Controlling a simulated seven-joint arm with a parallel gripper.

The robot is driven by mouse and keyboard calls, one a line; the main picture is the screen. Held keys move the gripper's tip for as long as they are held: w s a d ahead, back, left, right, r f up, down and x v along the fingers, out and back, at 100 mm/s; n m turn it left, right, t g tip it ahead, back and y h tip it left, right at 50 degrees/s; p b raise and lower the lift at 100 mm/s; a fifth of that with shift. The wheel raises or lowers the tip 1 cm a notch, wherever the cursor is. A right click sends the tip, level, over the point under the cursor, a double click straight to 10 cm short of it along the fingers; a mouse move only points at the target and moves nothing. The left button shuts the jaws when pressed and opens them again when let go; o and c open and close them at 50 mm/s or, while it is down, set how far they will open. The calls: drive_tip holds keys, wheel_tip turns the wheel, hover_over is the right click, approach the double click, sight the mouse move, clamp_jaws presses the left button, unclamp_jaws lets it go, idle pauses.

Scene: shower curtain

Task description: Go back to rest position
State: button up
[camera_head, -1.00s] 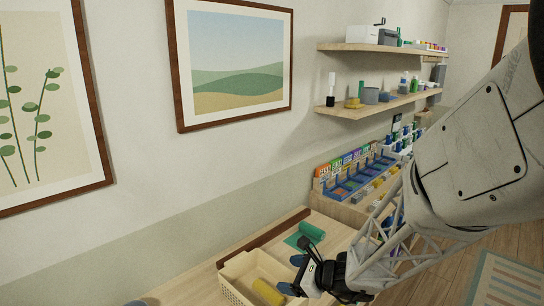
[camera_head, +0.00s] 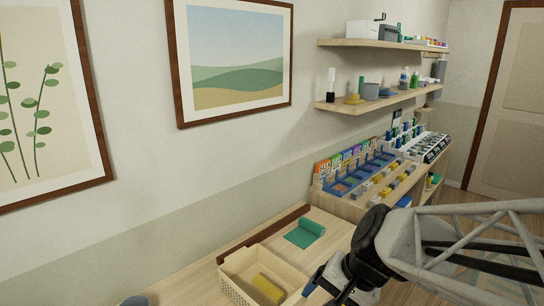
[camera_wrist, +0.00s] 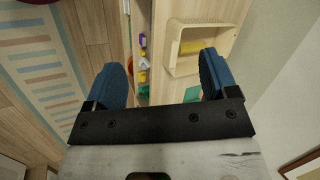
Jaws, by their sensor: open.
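My gripper (camera_wrist: 161,75) is open, with its two blue fingertips wide apart and nothing between them in the wrist view. In the head view my gripper (camera_head: 318,284) is low at the bottom, just right of a cream basket (camera_head: 237,291) on the wooden table. The basket holds a yellow object (camera_head: 268,287). In the wrist view the basket (camera_wrist: 177,69) lies beyond the right finger, apart from it. My forearm crosses the lower right of the head view.
A green rolled mat (camera_head: 305,235) lies on the table behind the basket. A long counter with blue bins (camera_head: 355,178) runs along the wall. Two shelves (camera_head: 380,98) hang above it. In the wrist view a striped rug (camera_wrist: 38,70) lies on the wooden floor at left.

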drive_tip(key=s+d+r+n+t+h, duration=0.1)
drive_tip(key=s+d+r+n+h, duration=0.3)
drive_tip(key=s+d+n+h, duration=0.1)
drive_tip(key=s+d, duration=0.1)
drive_tip(key=d, duration=0.1)
drive_tip(key=shift+s+d+r, duration=0.25)
drive_tip(key=shift+s+d, duration=0.05)
drive_tip(key=shift+d, duration=0.1)
